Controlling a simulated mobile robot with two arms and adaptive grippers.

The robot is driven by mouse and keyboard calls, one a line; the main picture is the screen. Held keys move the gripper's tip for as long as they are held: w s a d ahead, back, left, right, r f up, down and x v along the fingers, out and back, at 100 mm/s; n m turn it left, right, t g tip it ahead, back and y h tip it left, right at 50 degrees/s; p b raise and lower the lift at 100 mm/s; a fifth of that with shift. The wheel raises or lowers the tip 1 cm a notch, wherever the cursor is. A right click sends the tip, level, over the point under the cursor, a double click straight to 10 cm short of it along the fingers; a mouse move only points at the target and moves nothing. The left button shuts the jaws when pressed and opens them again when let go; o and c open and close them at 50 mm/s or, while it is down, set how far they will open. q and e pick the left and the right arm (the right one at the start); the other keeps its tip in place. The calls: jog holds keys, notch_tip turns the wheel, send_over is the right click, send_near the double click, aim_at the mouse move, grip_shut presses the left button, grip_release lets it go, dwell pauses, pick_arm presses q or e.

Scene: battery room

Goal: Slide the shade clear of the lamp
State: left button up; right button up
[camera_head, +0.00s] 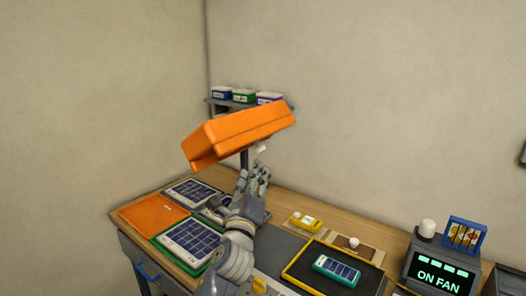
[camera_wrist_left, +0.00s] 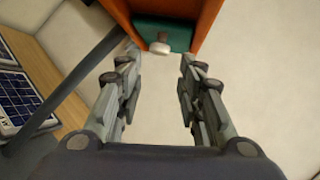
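The orange shade (camera_head: 240,131) is a long box-like hood, tilted, held up over the desk by a dark post (camera_head: 244,159). Its orange wall also shows at the top of the left wrist view (camera_wrist_left: 207,18), with a teal panel (camera_wrist_left: 175,34) between the walls. A small white knob (camera_wrist_left: 160,47) on a short brown stem stands out from that panel; it also shows below the shade in the head view (camera_head: 261,149). My left gripper (camera_head: 257,168) is just under the shade, open and empty, its fingers either side of the knob and apart from it. My right gripper is out of view.
Solar panels (camera_head: 189,238) and an orange board (camera_head: 152,214) lie on the desk's left. A dark tray (camera_head: 306,266) holds a teal device (camera_head: 337,270). An "ON FAN" display (camera_head: 437,273) stands right. A shelf with small bins (camera_head: 243,96) is behind the shade.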

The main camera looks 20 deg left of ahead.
pick_arm(q)
jog(key=p+x, duration=0.1)
jog(key=x, duration=0.8)
jog(key=shift+w+p, duration=0.2)
jog(key=shift+p, duration=0.15)
jog(key=shift+d, duration=0.1)
jog(key=c, duration=0.8)
grip_shut()
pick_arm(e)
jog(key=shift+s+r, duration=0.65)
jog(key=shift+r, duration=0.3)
